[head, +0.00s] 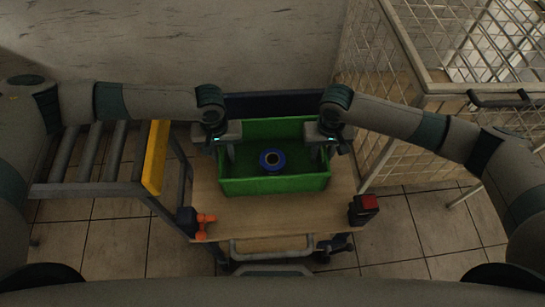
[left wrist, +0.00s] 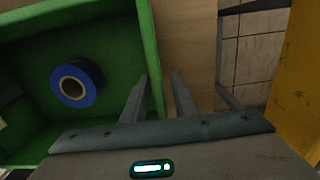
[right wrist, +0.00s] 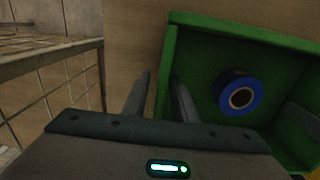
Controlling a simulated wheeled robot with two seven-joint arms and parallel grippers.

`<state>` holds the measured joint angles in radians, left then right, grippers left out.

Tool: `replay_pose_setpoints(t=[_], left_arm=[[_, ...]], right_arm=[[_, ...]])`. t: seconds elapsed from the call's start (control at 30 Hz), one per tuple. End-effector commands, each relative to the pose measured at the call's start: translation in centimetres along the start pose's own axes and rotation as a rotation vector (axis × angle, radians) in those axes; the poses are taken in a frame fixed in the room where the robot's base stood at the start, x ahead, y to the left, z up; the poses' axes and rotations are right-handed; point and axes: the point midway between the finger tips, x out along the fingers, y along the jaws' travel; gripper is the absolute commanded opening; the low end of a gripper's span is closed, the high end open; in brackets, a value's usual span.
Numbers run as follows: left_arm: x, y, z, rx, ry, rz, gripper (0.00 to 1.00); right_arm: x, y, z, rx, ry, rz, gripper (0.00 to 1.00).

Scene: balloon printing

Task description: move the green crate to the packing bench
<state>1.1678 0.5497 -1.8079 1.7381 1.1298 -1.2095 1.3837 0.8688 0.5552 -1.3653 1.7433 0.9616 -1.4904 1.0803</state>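The green crate (head: 275,185) sits on a wooden-topped cart (head: 290,215), with a blue spool (head: 272,161) inside it. My left gripper (head: 229,152) is at the crate's left wall. In the left wrist view, its fingers (left wrist: 157,85) are apart, one inside the wall and one outside. My right gripper (head: 325,152) is at the right wall. In the right wrist view, its fingers (right wrist: 160,85) also stand apart on either side of the wall. Gaps show beside the wall in both wrist views. I cannot identify a packing bench in view.
A roller conveyor (head: 90,155) with a yellow end plate (head: 155,157) stands left of the cart. A wire mesh cage (head: 400,120) stands right. An orange item (head: 205,222) and a red-and-black box (head: 364,207) sit at the cart's front corners. Tiled floor shows on both sides.

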Motion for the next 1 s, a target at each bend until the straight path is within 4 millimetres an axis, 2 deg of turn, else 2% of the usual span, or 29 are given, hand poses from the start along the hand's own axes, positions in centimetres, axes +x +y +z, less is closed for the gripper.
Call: replay_pose_setpoints(t=[0.27, 0.3, 0.4, 1.0], left_arm=[[0.13, 0.00, 0.01, 0.000, 0.000, 0.000, 0.26], [0.12, 0.00, 0.01, 0.000, 0.000, 0.000, 0.23], [0.12, 0.00, 0.01, 0.000, 0.000, 0.000, 0.00], [-0.69, 0.21, 0.01, 0.001, 0.001, 0.004, 0.00]], right_arm=[[0.13, 0.01, -0.01, 0.000, 0.000, 0.000, 0.26], [0.12, 0.01, -0.01, 0.000, 0.000, 0.000, 0.23], [0.11, 0.01, -0.02, 0.000, 0.000, 0.000, 0.00], [-0.71, -0.20, -0.06, -0.002, 0.002, -0.004, 0.00]])
